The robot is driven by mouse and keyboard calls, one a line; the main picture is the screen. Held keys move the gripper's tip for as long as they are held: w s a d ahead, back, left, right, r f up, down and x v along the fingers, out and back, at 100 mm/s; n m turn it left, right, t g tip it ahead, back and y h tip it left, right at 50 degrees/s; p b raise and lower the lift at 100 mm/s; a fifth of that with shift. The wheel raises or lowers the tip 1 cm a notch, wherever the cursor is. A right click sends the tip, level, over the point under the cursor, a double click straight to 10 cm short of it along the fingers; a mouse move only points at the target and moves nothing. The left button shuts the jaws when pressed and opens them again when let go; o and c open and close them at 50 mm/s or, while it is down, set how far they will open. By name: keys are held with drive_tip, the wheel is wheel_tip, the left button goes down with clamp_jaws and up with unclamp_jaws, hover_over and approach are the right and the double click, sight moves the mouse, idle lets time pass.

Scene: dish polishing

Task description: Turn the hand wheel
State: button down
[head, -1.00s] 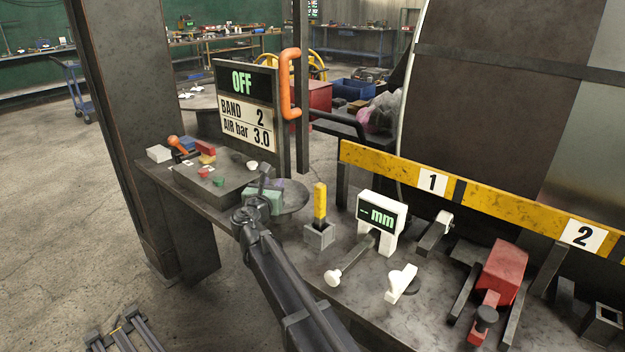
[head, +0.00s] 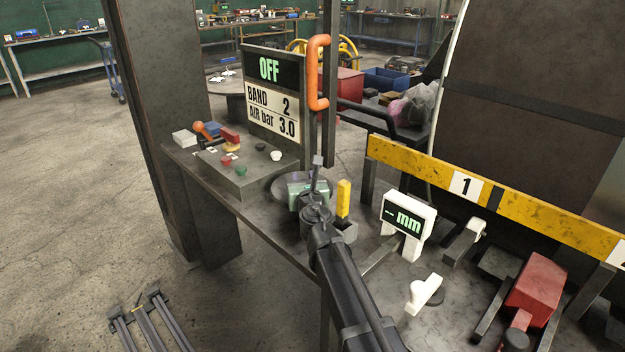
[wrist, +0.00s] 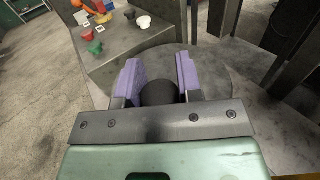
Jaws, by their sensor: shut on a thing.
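The hand wheel looks like a flat grey disc (head: 283,186) on the bench, beside the switch box; part of it is hidden behind my gripper. In the wrist view the disc (wrist: 222,90) lies just beyond my fingers. My gripper (wrist: 158,84) has two purple finger pads shut on a dark round knob (wrist: 160,94) that stands over the disc. Whether the knob joins the disc is hidden. In the head view the green gripper body (head: 306,197) covers the right part of the disc, and the fingertips are hidden.
The switch box (head: 240,172) with coloured buttons and an orange-knobbed lever stands left of the disc. The display board (head: 272,98) reads OFF, BAND 2, AIR bar 3.0. A yellow block (head: 343,198) in a grey holder and a mm gauge (head: 408,222) stand close on the right.

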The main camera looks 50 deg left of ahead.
drive_tip(key=shift+w, duration=0.1)
drive_tip(key=c, duration=0.8)
unclamp_jaws()
